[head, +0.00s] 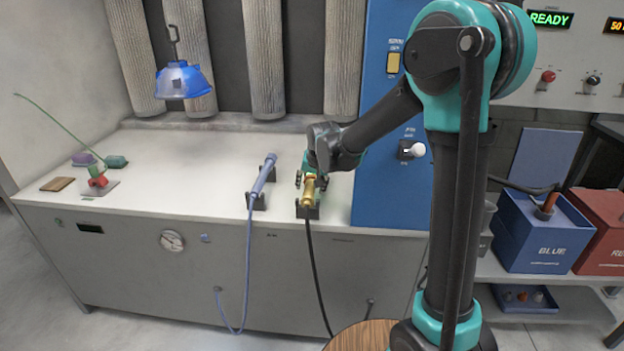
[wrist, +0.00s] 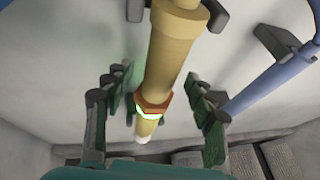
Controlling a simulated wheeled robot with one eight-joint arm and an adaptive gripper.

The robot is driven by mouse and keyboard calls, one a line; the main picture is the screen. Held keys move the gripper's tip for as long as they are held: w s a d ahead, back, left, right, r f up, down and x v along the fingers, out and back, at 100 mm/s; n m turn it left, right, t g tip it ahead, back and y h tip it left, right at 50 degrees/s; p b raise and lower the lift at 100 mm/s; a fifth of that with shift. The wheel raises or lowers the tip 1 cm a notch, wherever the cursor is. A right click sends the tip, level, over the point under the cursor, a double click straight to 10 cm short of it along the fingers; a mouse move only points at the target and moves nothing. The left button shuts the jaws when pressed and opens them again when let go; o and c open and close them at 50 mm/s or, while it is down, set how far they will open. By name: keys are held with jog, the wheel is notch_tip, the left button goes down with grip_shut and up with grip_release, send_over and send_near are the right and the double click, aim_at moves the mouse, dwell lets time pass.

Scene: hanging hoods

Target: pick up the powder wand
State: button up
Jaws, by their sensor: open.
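A brass-yellow wand (head: 308,193) with a black hose lies in a dark cradle (head: 301,213) near the front right of the bench; I take it for the powder wand. In the wrist view the wand (wrist: 170,60) runs between my jaws, with an orange collar and a glowing green ring. My gripper (wrist: 158,95) is open, one finger on either side of the wand, with gaps showing. In the head view my gripper (head: 311,178) is at the wand's far end and partly hides it. Whether it touches the wand cannot be told.
A blue wand (head: 263,175) with a blue hose rests in its own cradle to the left. A blue cabinet (head: 387,190) stands close on the right. A blue hood (head: 182,80) hangs at the back left. The bench middle (head: 190,165) is clear.

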jog(key=shift+f, duration=0.15)
grip_shut()
dwell(0.4)
notch_tip(320, 180, up, 25)
dwell(1.3)
